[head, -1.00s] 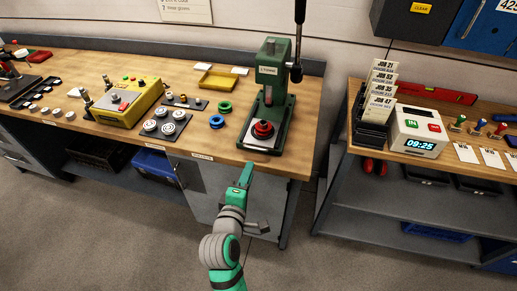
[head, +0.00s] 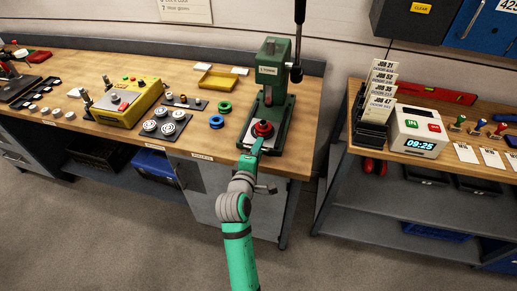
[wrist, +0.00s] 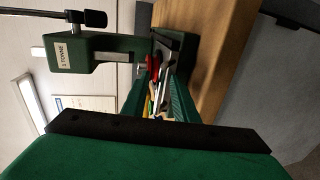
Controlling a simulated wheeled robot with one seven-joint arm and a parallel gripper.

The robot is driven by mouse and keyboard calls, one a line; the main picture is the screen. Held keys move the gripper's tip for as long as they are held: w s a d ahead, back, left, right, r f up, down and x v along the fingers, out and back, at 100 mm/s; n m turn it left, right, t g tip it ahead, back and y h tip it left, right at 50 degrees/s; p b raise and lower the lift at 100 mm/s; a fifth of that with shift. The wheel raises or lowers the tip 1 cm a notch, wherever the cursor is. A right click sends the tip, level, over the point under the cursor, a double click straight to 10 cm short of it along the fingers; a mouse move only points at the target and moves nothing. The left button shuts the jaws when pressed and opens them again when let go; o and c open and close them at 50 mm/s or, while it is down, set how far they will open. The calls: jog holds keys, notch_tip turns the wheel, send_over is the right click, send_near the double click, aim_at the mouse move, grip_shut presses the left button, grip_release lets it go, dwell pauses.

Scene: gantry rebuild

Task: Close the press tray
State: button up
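The green arbor press (head: 272,75) stands at the right end of the wooden bench; it also shows sideways in the wrist view (wrist: 100,50). Its pale tray (head: 275,143) sits low at the front of the press base, sticking out toward the bench's front edge. A red and black round part (head: 263,128) is on the tray, and its red edge shows in the wrist view (wrist: 152,72). My gripper (head: 256,147) is at the tray's front, just below the red part; I cannot tell whether it touches.
Blue and green rings (head: 217,121) lie left of the press. A yellow control box (head: 128,102) and a yellow dish (head: 218,80) are farther left and back. A second bench with a clock box (head: 416,132) stands right, across a gap.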

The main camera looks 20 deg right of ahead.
jog(key=shift+w+d, duration=0.1)
jog(key=shift+c, duration=0.2)
grip_shut()
dwell(1.3)
